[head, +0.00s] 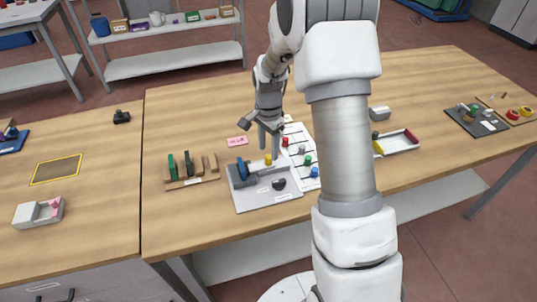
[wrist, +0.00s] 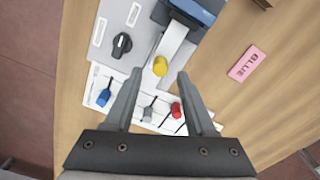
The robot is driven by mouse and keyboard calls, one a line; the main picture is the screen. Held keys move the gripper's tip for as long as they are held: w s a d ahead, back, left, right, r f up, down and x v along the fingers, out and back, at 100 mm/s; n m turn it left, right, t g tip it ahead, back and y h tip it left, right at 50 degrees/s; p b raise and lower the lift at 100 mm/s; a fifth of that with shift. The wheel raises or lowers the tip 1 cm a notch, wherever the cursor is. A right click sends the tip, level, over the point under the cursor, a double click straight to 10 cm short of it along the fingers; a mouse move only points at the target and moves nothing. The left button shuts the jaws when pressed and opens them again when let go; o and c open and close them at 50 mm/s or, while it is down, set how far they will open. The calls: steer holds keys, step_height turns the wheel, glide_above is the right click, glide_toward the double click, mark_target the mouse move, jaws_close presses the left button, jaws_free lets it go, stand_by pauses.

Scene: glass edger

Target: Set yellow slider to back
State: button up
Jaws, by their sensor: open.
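A yellow knob (head: 268,159) stands near the edge of a grey fixture (head: 250,197), beside the white slider board (head: 295,131). In the wrist view the yellow knob (wrist: 160,66) sits by a pale strip on the grey fixture. My gripper (head: 269,150) is open above it; in the wrist view the knob shows just beyond and between the fingertips of my gripper (wrist: 159,75). I cannot tell the height gap. The board carries red (head: 285,142), grey (head: 302,149), green (head: 308,160) and blue (head: 314,172) knobs in slots. My left finger hides the green one in the wrist view.
The fixture also has a blue block (head: 241,168) and a black rotary knob (head: 279,184). A pink card (head: 237,141) lies behind it. A wooden rack (head: 190,178) stands to its left. A red-and-yellow-edged tray (head: 397,143) is right of my arm.

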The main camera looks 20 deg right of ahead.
mark_target(269, 156)
steer(key=shift+f, duration=1.65)
jaws_close()
steer(key=shift+d, duration=0.1)
